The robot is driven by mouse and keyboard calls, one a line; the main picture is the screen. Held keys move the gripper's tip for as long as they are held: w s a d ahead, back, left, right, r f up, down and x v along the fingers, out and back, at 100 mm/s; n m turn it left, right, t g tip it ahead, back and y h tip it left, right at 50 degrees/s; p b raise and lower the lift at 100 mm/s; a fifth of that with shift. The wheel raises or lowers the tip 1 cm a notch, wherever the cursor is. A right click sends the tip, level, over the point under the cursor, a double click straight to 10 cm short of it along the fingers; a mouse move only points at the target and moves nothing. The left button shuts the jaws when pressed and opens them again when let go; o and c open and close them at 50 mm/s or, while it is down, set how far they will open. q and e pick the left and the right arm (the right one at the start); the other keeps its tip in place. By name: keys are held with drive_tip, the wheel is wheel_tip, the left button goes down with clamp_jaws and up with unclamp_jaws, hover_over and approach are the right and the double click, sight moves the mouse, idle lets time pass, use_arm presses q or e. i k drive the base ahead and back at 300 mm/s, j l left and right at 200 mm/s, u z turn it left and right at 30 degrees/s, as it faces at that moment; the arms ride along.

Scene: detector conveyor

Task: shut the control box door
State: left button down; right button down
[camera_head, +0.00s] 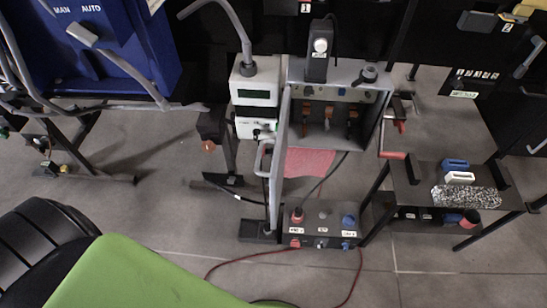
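The grey control box (375,88) stands in the upper middle of the head view with its front open. Its door (279,165) is hinged at the left side of the box and stands open. It points toward me, so I see it nearly edge-on. A light handle (262,158) sticks out on the door's left face. Inside the box are several switches with orange-brown parts (330,113) and a row of small components above them. Neither of my grippers is in view.
Left of the door is a pale unit with a green display (254,95). Below stands a grey button box (322,222) with red and blue knobs. A red crank handle (392,155) is right of the box. A black stand (410,190) holds small blocks. A red cable crosses the floor.

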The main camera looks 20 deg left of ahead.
sight(276, 175)
drive_tip(key=i+j+z, duration=0.1)
drive_tip(key=j, duration=0.4)
drive_tip(key=i+j+z, duration=0.15)
drive_tip(key=j, duration=0.35)
drive_tip(key=i+j+z, duration=0.1)
drive_tip(key=j, duration=0.4)
